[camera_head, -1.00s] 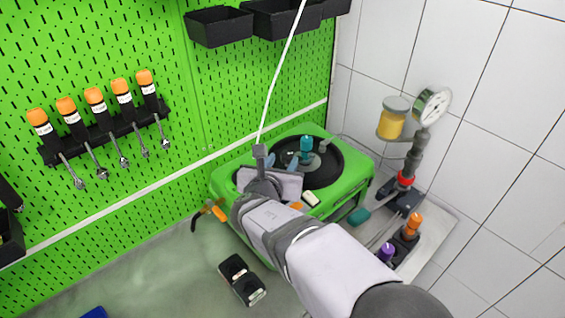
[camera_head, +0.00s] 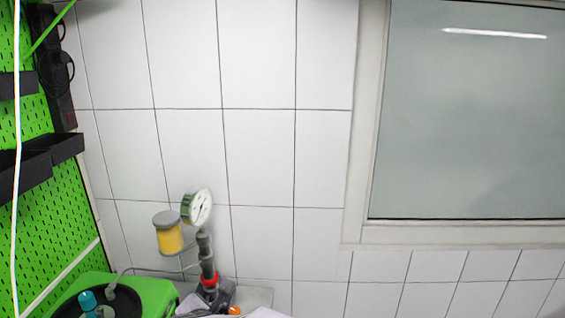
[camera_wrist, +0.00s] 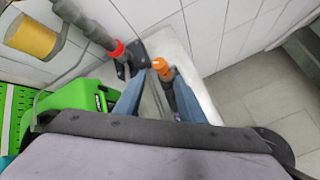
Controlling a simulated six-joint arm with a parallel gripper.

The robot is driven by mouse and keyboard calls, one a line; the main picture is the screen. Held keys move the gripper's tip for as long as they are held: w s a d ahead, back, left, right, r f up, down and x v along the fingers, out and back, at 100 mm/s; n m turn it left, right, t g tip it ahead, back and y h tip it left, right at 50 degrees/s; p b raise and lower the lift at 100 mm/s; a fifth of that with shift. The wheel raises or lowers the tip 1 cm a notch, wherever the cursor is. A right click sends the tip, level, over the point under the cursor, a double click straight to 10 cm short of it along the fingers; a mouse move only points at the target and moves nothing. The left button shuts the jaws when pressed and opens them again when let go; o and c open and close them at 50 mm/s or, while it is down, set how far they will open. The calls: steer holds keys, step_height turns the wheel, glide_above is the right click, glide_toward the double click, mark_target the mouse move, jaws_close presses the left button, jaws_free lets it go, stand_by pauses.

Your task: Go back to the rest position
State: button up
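My gripper (camera_wrist: 158,98) shows in the wrist view as two blue fingers standing apart. I see nothing held between them; a grey pipe and an orange-capped fitting (camera_wrist: 161,67) show behind the gap. The green pump unit (camera_head: 150,290) is at the bottom left of the head view, with a dark round top and a teal knob (camera_head: 88,301). It also shows at the left in the wrist view (camera_wrist: 80,95). In the head view only small pale parts of my arm show at the bottom edge, and the fingers cannot be made out.
A pressure gauge (camera_head: 199,207) and a yellow container (camera_head: 168,236) stand on a pipe by the tiled wall (camera_head: 260,150). A green pegboard (camera_head: 60,205) with black bins (camera_head: 66,147) is at the left. A window (camera_head: 470,130) is at the right. Grey floor (camera_wrist: 270,90) is open at the right.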

steer(key=s+d+f+m+g+h, duration=0.1)
steer(key=s+d+f+m+g, duration=0.15)
steer(key=d+m, duration=0.65)
steer(key=s+d+f+m+g+h, duration=0.2)
steer(key=s+d+m+g, duration=0.15)
steer(key=d, duration=1.05)
steer(key=s+d+f+m+g+y, duration=0.1)
steer(key=s+d+f+m, duration=0.1)
steer(key=s+d+m, duration=0.2)
steer(key=s+d+f+m+g+y, duration=0.1)
steer(key=s+d+m, duration=0.3)
steer(key=s+m, duration=0.6)
steer(key=shift+d+f+m+g+y, duration=0.2)
steer(key=shift+f+m+g+y, duration=0.3)
steer(key=shift+m, duration=0.55)
steer(key=shift+w+r, duration=0.1)
steer(key=shift+r, duration=0.05)
